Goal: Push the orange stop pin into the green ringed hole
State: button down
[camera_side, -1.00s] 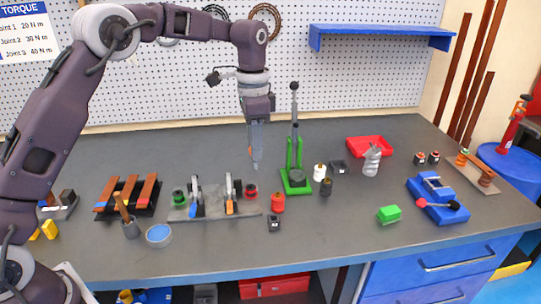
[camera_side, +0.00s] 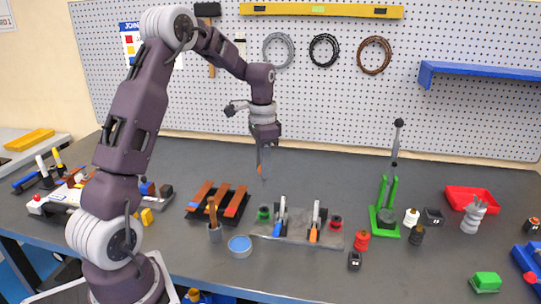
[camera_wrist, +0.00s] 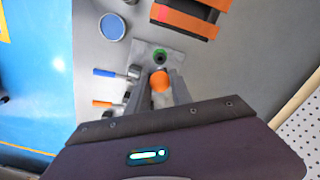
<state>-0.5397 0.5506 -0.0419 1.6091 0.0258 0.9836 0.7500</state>
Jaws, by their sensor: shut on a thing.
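My gripper (camera_side: 264,174) is shut on the orange stop pin (camera_wrist: 160,81) and holds it above the bench, behind the grey plate (camera_side: 293,234). In the side view only a sliver of orange shows between the fingers. The green ringed hole (camera_side: 264,213) is at the left end of the plate, below and apart from the gripper. In the wrist view the green ring (camera_wrist: 159,55) shows just beyond the pin's round orange head, with a dark centre. The pin's lower end is hidden.
Two toggle clamps, one blue-handled (camera_side: 279,222) and one orange-handled (camera_side: 315,225), stand on the plate. A red ring (camera_side: 336,222) is at its right end. Copper bars (camera_side: 220,199), a blue bowl (camera_side: 240,244) and a green press (camera_side: 385,212) stand around it.

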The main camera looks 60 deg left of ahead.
aim_at(264, 186)
jog(key=shift+f, duration=0.6)
jog(key=shift+f, duration=2.9)
jog(key=shift+f, duration=1.75)
jog(key=c, duration=1.1)
grip_release()
jog(key=shift+o, duration=0.2)
notch_tip(264, 186, up, 7)
jog(key=shift+r, duration=0.1)
